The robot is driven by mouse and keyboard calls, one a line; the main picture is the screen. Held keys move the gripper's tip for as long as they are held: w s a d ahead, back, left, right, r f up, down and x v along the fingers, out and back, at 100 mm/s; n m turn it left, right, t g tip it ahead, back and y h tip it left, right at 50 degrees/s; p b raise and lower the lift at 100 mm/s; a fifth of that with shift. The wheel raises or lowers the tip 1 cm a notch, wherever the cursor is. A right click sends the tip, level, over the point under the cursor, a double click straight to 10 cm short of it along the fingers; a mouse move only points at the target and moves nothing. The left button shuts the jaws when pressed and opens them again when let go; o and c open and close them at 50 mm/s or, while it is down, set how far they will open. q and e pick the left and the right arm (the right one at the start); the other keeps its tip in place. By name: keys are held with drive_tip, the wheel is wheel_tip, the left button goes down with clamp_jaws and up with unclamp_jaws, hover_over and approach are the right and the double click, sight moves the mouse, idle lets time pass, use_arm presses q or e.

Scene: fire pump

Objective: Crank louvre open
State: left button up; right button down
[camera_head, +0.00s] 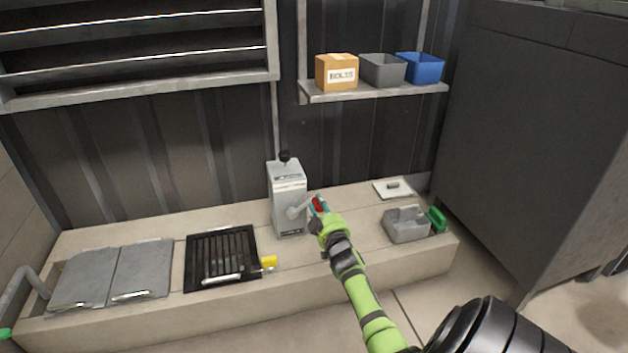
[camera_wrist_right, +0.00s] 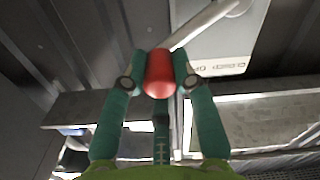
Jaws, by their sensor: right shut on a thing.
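The crank box (camera_head: 289,205) is a grey upright housing with a black knob on top, standing on the ledge. Its crank arm (camera_head: 298,211) reaches right to a red handle (camera_head: 319,204). My right gripper (camera_head: 318,206) is shut on that red handle. In the right wrist view, the red handle (camera_wrist_right: 159,74) sits between the two green fingers, and the pale crank arm (camera_wrist_right: 208,24) runs up and right to the box (camera_wrist_right: 225,45). The louvre (camera_head: 140,45) is on the wall at upper left, with slats tilted and dark gaps between them.
On the ledge (camera_head: 340,265) are grey hatch covers (camera_head: 141,268), a black grate (camera_head: 221,255), a yellow block (camera_head: 269,263), a grey caddy (camera_head: 405,225) with a green item (camera_head: 437,219), and a white tray (camera_head: 402,193). A shelf (camera_head: 375,93) holds a bolts box (camera_head: 337,72) and bins. A dark cabinet (camera_head: 540,130) stands right.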

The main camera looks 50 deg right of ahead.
drive_tip(key=m, duration=0.1)
drive_tip(key=f+m, duration=0.1)
drive_tip(key=d, duration=0.1)
drive_tip(key=shift+s+f+m, duration=0.25)
drive_tip(key=shift+f+m, duration=0.15)
drive_tip(key=shift+s+d+f+m, duration=0.1)
drive_tip(key=shift+d+f+m, duration=0.05)
drive_tip(key=shift+f+m, duration=0.75)
drive_tip(key=shift+s+d+f+m, duration=0.1)
drive_tip(key=shift+f+m, duration=0.45)
drive_tip(key=shift+m, duration=0.55)
drive_tip(key=c, duration=1)
unclamp_jaws()
drive_tip(key=shift+w+f, duration=0.1)
drive_tip(key=shift+o, duration=0.2)
